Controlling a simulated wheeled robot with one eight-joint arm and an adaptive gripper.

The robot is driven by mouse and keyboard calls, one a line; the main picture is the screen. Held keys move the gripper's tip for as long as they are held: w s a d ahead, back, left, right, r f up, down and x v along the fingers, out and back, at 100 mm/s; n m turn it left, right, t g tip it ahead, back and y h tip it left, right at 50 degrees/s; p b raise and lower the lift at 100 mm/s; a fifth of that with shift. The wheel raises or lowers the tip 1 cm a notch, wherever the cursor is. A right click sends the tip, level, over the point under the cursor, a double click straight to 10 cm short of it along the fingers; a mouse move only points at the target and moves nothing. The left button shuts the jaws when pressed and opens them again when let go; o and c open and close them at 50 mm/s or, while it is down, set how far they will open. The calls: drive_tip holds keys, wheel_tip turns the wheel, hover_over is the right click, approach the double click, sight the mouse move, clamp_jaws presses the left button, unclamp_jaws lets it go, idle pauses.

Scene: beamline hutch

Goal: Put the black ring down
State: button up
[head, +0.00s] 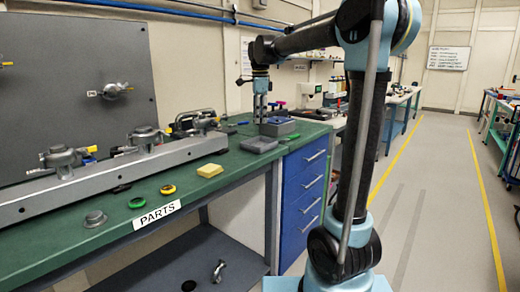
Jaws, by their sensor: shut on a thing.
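My gripper (261,118) points down over the far part of the green workbench (60,248), by the left side of a grey box with blue in it (279,128). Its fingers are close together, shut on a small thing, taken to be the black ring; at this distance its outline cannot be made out. I cannot tell whether it touches the bench or the box. A dark flat round piece (121,188) lies on the bench near a green ring (137,202) and a yellow ring (168,189).
A grey tray (259,145) lies just in front of the gripper. A yellow block (210,170), a grey round part (95,218) and a long grey rail with valves (110,178) occupy the bench. Blue drawers (304,185) stand below. Bare green surface shows along the front edge.

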drive_tip(key=shift+d+f, duration=0.2)
drive_tip(key=shift+f, duration=4.95)
drive_tip(key=o, duration=0.5)
